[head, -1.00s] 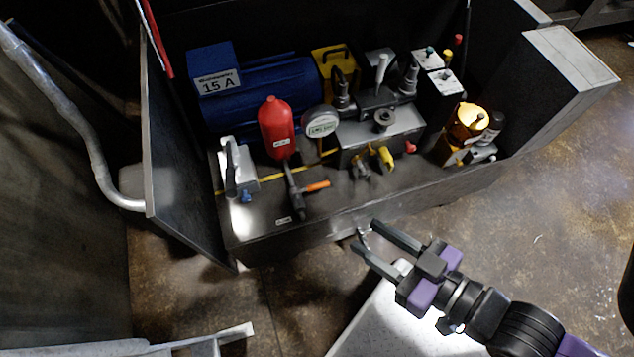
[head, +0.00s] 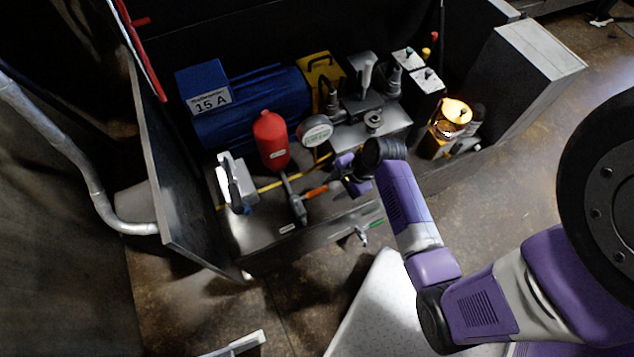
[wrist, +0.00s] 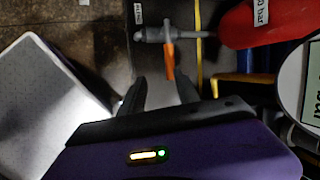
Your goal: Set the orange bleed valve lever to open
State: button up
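The orange lever (head: 316,191) sticks out to the right from the grey bleed valve body (head: 293,200), crosswise to it. In the wrist view the orange lever (wrist: 169,63) points down from the horizontal valve body (wrist: 152,36). My gripper (head: 334,184) is just right of the lever's free end, partly hidden by my own arm in the head view. In the wrist view my gripper (wrist: 161,84) is open, its dark fingers apart, with the lever's tip between or just ahead of them. I cannot tell whether they touch it.
A red bottle (head: 270,142) and a round gauge (head: 315,130) stand behind the valve. A grey block with a handle (head: 236,183) is to its left. A white panel (head: 372,300) lies below.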

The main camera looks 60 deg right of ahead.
aim_at(321, 190)
jog(key=shift+m+y, duration=0.6)
jog(key=shift+m, duration=0.3)
jog(key=w+f, duration=0.1)
jog(key=f, duration=0.1)
jog(key=w+f, duration=0.1)
jog(key=w+f+b, duration=0.1)
jog(key=w+f, duration=0.1)
jog(key=shift+d+f, duration=0.3)
jog(key=shift+d, duration=0.05)
jog(key=shift+w, duration=0.1)
grip_shut()
dwell(0.6)
